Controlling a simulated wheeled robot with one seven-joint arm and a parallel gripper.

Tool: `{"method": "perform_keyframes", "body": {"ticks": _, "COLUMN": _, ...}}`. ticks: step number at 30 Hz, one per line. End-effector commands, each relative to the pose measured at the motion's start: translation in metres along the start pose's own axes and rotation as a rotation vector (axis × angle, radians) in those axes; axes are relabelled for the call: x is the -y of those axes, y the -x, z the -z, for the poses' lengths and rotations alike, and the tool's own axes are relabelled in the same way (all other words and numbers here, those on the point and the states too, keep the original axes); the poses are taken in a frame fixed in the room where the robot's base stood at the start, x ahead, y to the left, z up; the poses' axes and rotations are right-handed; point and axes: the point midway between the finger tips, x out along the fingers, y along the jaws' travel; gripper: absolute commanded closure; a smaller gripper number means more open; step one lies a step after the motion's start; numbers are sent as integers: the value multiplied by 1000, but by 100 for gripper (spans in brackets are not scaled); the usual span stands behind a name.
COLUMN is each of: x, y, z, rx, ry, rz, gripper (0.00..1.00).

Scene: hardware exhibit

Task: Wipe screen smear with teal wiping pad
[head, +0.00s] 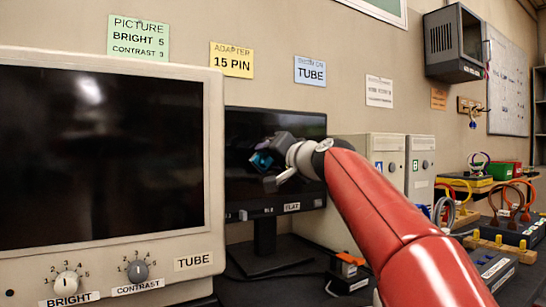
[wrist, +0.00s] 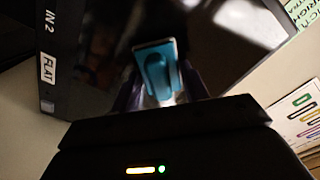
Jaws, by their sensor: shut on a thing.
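The teal wiping pad (wrist: 157,70) is held in my gripper (wrist: 160,95), which is shut on it. In the head view my gripper (head: 268,168) and the teal pad (head: 261,160) are in front of the flat screen (head: 240,140), a dark panel labelled FLAT. The screen also fills much of the wrist view (wrist: 95,75). The pad is at or close to the glass; I cannot tell if it touches. A whitish patch (wrist: 235,20) shows on the dark glass in the wrist view; whether it is the smear or a reflection is unclear. My gripper and arm hide part of the screen.
A large beige tube monitor (head: 212,180) with two knobs stands close at left. Two pale computer towers (head: 385,150) stand right of the flat screen, behind my arm. Cables, adapters and a black box (head: 490,268) crowd the table at right.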

Motion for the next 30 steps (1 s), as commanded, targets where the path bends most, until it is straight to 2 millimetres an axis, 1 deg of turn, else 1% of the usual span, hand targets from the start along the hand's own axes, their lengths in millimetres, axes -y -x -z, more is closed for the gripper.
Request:
{"method": "perform_keyframes", "body": {"ticks": 5, "x": -2, "y": -1, "z": 1, "rx": -1, "ry": 0, "rz": 0, "gripper": 74}}
{"method": "perform_keyframes", "body": {"ticks": 15, "x": -22, "y": 0, "z": 22, "rx": -2, "ry": 0, "rz": -2, "gripper": 74}}
{"method": "perform_keyframes", "body": {"ticks": 20, "x": -27, "y": 1, "z": 28, "rx": -1, "ry": 0, "rz": 1, "gripper": 74}}
{"method": "perform_keyframes", "body": {"ticks": 23, "x": -27, "y": 1, "z": 30, "rx": -1, "ry": 0, "rz": 1, "gripper": 74}}
{"method": "perform_keyframes", "body": {"ticks": 30, "x": -16, "y": -1, "z": 41, "rx": -1, "ry": 0, "rz": 0, "gripper": 74}}
